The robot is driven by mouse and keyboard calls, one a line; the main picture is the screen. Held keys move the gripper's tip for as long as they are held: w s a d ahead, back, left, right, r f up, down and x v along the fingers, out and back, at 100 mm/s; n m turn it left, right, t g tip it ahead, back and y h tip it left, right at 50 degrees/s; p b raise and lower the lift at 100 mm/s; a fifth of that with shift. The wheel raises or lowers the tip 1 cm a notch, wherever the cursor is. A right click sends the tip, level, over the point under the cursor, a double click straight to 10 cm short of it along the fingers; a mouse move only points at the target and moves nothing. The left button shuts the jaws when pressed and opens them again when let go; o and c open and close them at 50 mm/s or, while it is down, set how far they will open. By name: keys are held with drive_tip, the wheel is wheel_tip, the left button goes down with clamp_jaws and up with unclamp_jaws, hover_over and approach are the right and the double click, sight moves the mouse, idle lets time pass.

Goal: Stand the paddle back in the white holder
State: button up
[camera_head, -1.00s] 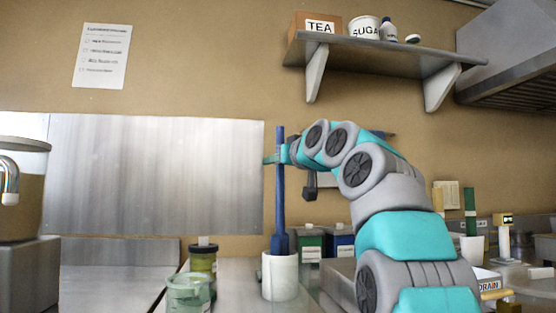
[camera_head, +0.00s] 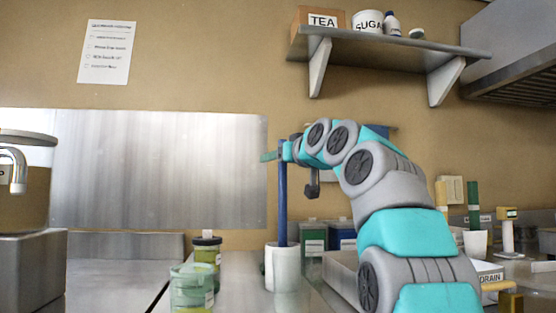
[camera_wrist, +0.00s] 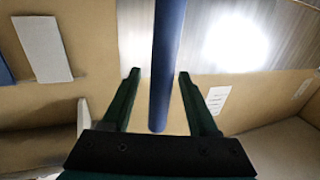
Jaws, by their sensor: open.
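The blue paddle (camera_head: 282,200) stands upright with its lower end inside the white holder (camera_head: 283,269); that end is hidden by the holder's wall. My gripper (camera_head: 272,155) is at the upper part of the paddle in the head view. In the wrist view the blue shaft (camera_wrist: 165,70) runs between the two dark green fingers of my gripper (camera_wrist: 158,85), with a gap on each side. The gripper is open around the shaft and does not visibly touch it.
Two jars, a green-lidded one (camera_head: 192,288) and a dark-lidded one (camera_head: 207,252), stand left of the holder. Green (camera_head: 313,239) and blue (camera_head: 342,237) containers stand behind it. A large bucket (camera_head: 28,185) is at far left. A shelf (camera_head: 400,48) hangs above my arm.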

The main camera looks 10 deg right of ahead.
drive_tip(key=shift+s, duration=0.1)
drive_tip(key=b+v, duration=0.1)
drive_tip(key=v, duration=0.6)
drive_tip(key=shift+s+b, duration=0.3)
drive_tip(key=shift+b, duration=0.1)
drive_tip(key=shift+d, duration=0.15)
idle(0.6)
